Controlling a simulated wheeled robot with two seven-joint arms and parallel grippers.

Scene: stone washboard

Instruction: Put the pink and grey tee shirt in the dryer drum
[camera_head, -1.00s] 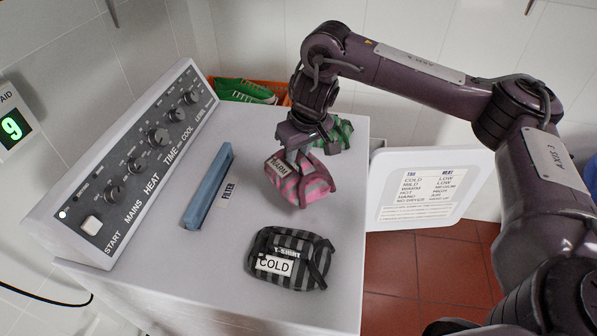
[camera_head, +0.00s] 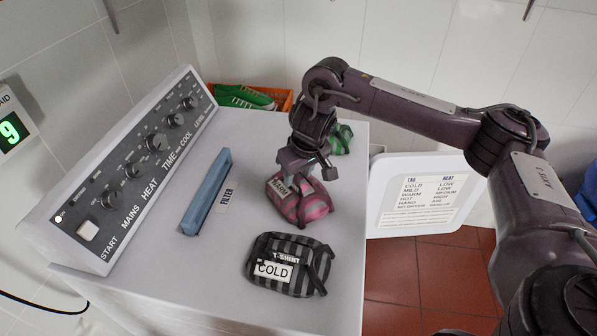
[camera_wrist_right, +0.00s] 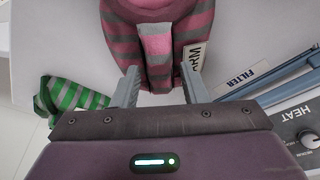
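The pink and grey tee shirt (camera_head: 302,203) is a folded, striped bundle with a "WARM" label, on the white dryer top (camera_head: 225,265). In the right wrist view the tee shirt (camera_wrist_right: 188,25) lies just beyond the fingertips, with a pale pink strip pointing between them. My right gripper (camera_head: 306,171) is just above the shirt. Its fingers stand apart in the wrist view (camera_wrist_right: 161,78), with nothing clamped between them. The dryer door (camera_head: 425,165) with its heat chart stands open at the right. The drum is hidden below the top. My left gripper is out of view.
A dark grey striped tee shirt (camera_head: 288,255) marked "COLD" lies nearer me. A green striped garment (camera_head: 342,138) lies behind my gripper. The blue filter (camera_head: 208,190) and the control panel (camera_head: 140,160) are at left. An orange crate (camera_head: 285,99) with green shoes is behind.

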